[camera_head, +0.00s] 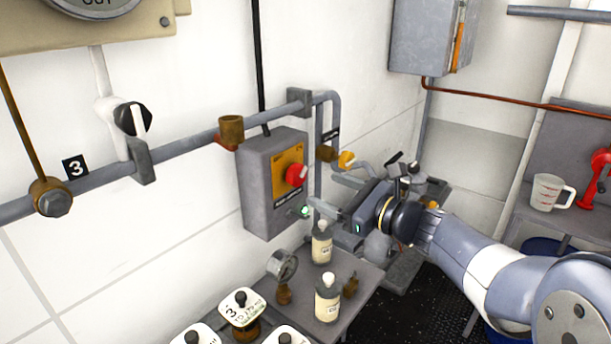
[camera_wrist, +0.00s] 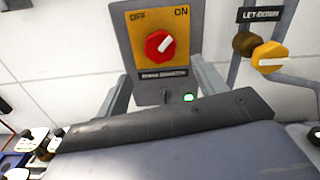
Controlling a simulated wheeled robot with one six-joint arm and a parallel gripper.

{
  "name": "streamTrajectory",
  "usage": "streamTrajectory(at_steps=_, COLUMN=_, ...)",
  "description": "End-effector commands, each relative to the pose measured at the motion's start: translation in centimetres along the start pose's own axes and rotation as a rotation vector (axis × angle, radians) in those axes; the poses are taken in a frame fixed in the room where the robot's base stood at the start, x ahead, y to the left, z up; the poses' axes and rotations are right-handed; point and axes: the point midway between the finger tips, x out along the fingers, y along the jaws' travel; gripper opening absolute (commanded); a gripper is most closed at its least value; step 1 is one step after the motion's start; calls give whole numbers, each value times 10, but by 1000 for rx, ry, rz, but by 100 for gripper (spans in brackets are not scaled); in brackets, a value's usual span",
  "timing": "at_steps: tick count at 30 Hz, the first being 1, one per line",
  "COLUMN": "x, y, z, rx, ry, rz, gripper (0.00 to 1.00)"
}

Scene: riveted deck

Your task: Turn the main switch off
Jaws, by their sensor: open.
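The main switch is a red rotary knob (camera_head: 296,173) on a yellow plate, on the front of a grey wall box (camera_head: 262,196). In the wrist view the knob (camera_wrist: 159,45) has a white pointer aimed up and right, toward ON; OFF is printed at the upper left of the plate (camera_wrist: 143,20). A green lamp (camera_wrist: 188,97) below the plate is lit. My gripper (camera_head: 326,212) is open and empty, in front of the box and a little below and right of the knob. In the wrist view its two fingers show below the knob, one on each side, apart from it.
Right of the switch are a yellow valve knob (camera_wrist: 268,57) and pipework (camera_head: 330,120). Below the gripper, two labelled bottles (camera_head: 322,243) and a gauge (camera_head: 282,266) stand on a grey bench. A white jug (camera_head: 549,192) is at the far right.

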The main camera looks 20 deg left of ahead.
Motion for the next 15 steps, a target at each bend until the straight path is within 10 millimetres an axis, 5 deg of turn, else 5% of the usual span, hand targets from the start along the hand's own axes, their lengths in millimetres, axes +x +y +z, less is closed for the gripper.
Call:
streamTrajectory(at_steps=9, x=60, y=0, z=2, rx=0, ry=0, rz=2, gripper=66)
streamTrajectory(at_steps=15, x=77, y=0, z=1, rx=0, ry=0, rz=0, gripper=66)
